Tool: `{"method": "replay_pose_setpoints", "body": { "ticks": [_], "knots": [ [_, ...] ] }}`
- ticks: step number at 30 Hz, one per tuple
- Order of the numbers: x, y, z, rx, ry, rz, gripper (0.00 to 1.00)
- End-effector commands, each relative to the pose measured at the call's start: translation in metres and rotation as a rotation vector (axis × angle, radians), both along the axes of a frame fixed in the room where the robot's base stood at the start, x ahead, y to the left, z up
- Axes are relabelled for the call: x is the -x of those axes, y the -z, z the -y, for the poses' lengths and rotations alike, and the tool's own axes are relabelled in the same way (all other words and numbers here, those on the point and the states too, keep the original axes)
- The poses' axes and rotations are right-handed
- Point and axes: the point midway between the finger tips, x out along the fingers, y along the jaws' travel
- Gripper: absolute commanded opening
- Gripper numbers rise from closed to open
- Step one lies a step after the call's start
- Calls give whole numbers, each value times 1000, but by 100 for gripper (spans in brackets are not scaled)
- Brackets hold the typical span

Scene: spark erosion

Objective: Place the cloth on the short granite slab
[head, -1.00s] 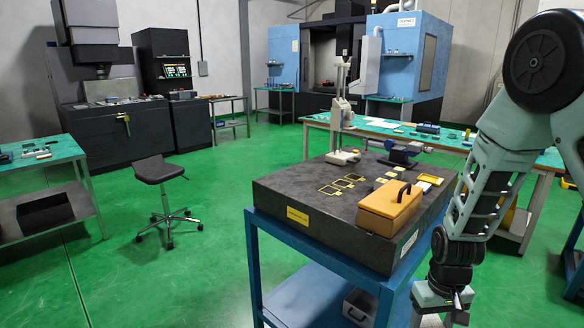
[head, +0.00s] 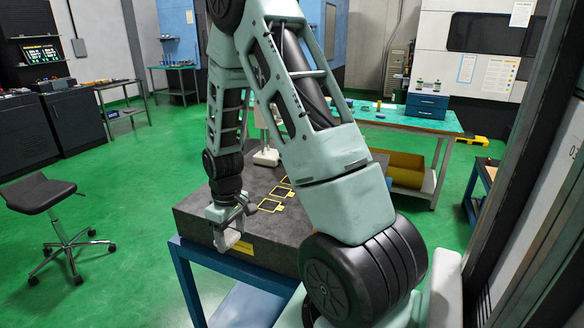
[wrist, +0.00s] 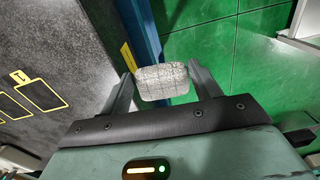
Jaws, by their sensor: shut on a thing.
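The cloth (wrist: 162,82) is a pale grey, speckled, rounded pad in the wrist view. It sits between the two fingers of my gripper (head: 232,226), which is shut on it. The dark granite slab (head: 195,210) lies on a blue frame. In the head view my gripper hangs at the slab's front left edge, with the pale cloth (head: 229,240) under it. In the wrist view the slab (wrist: 70,40) is at left, and the cloth appears beyond its edge, against the green floor. My arm hides much of the slab in the head view.
Yellow-outlined areas (head: 270,205) mark the slab top, and a height gauge base (head: 265,157) stands at its back. A black stool (head: 40,195) is at left. A green-topped bench (head: 400,118) is behind. Open floor lies left of the slab.

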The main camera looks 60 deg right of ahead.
Motion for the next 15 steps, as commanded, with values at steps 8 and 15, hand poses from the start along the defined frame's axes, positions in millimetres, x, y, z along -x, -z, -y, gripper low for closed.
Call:
{"method": "replay_pose_setpoints", "body": {
  "ticks": [8, 15],
  "knots": [
    [54, -75, 84, 13, -18, 6, 37],
    [91, -103, 121, 27, -39, 0, 37]
  ]
}}
